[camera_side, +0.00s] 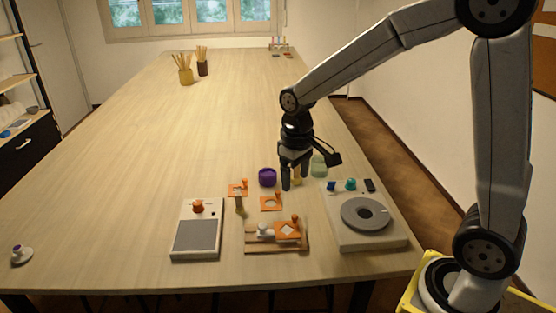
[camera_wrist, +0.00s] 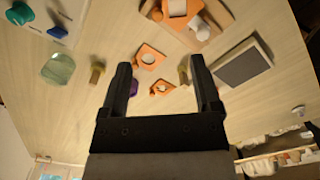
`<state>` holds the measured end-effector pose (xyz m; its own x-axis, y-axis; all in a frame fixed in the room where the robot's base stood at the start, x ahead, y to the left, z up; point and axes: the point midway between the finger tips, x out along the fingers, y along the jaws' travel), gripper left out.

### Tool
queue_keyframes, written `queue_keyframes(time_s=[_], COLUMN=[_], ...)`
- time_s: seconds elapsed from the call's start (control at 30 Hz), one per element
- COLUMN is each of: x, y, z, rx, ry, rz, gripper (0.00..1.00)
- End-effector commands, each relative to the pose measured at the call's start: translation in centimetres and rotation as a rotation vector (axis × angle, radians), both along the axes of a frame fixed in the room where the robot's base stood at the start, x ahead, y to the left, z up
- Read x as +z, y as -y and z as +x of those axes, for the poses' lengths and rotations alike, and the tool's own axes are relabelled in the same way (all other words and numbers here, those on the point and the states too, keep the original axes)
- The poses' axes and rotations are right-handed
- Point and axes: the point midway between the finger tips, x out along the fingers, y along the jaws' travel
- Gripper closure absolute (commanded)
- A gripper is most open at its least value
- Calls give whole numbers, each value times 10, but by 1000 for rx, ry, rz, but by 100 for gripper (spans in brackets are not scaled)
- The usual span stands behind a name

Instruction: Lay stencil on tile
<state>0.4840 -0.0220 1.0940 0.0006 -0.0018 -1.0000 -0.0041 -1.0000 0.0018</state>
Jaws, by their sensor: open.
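Several flat orange stencils lie on the table: one with a square opening (camera_side: 263,207), one at the left (camera_side: 232,194), and one with a knob (camera_side: 279,237) on a wooden stand at the front. A pale diamond shows through its opening; whether a tile lies beneath I cannot tell. My gripper (camera_side: 294,186) is open and empty above the table, behind the stencils in the side view. In the wrist view my gripper (camera_wrist: 163,68) has its fingers apart, and two orange stencils (camera_wrist: 143,64) show between them, beyond the fingertips.
A white box with a grey panel (camera_side: 197,240) stands left of the wooden stand (camera_side: 262,249). A grey turntable (camera_side: 347,216) stands at right. A purple cup (camera_side: 267,178) and green glass (camera_side: 319,166) stand near my gripper.

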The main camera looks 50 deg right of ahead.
Motion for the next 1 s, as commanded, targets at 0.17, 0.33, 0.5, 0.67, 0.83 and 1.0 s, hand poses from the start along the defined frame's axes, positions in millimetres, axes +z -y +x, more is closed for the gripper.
queue_keyframes(time_s=[0.17,0.33,0.5,0.67,0.83,1.0], x=[0,-2,-11,-27,-45,-57], y=[0,-1,-5,-10,-17,-21], z=[0,-2,-14,-36,-64,-85], rx=[0,0,2,3,5,4], ry=[0,5,35,90,160,212], rz=[0,0,-1,-2,-2,0], gripper=[19,19,19,19,19,19])
